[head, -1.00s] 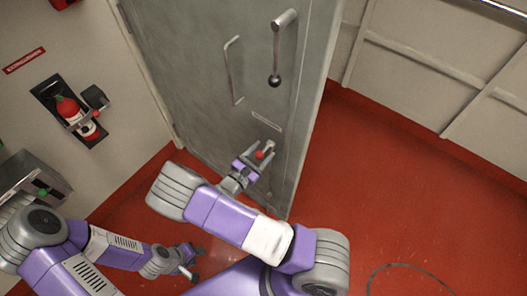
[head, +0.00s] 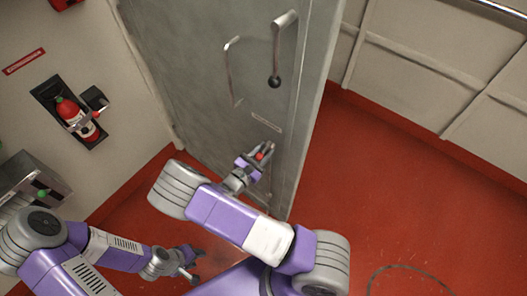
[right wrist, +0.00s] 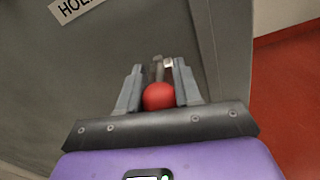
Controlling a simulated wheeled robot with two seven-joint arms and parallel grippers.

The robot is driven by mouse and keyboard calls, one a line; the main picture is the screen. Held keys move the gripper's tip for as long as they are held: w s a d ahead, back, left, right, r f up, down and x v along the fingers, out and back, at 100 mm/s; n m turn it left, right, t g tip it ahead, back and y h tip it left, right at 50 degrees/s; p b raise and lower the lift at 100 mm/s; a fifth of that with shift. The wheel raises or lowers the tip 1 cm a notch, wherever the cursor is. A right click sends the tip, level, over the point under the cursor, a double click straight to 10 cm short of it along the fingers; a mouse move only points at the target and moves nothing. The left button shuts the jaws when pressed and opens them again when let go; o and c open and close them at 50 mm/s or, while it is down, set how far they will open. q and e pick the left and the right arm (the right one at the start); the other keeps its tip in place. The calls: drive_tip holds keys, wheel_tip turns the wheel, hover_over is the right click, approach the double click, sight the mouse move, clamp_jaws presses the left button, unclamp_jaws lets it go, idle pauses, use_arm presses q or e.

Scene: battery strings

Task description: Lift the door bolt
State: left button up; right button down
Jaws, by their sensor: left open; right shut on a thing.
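The door bolt (head: 260,156) has a red knob and sits low on the grey metal door (head: 190,80). My right gripper (head: 262,152) is shut on the bolt at the door's face. In the right wrist view, the red knob (right wrist: 158,96) lies between the two grey fingers, with a metal stem beyond it. The fingers hide part of the bolt. My left gripper (head: 193,262) is open and empty, low over the floor at the left, well away from the door.
A fire extinguisher (head: 75,115) hangs on the left wall. A label (right wrist: 80,8) is on the door. The red floor at right (head: 400,200) is mostly clear.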

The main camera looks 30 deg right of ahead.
sight(273, 135)
drive_tip(key=shift+r+p, duration=1.95)
drive_tip(key=shift+r, duration=0.45)
drive_tip(key=shift+w+f, duration=0.1)
drive_tip(key=c, duration=0.9)
unclamp_jaws()
drive_tip(key=shift+c, duration=0.2)
drive_tip(key=shift+o, duration=0.7)
drive_tip(key=shift+a+f, duration=0.1)
drive_tip(key=v, duration=0.7)
drive_tip(key=shift+s+a+p, duration=0.15)
drive_tip(key=shift+s+p, duration=0.05)
drive_tip(key=shift+p, duration=0.2)
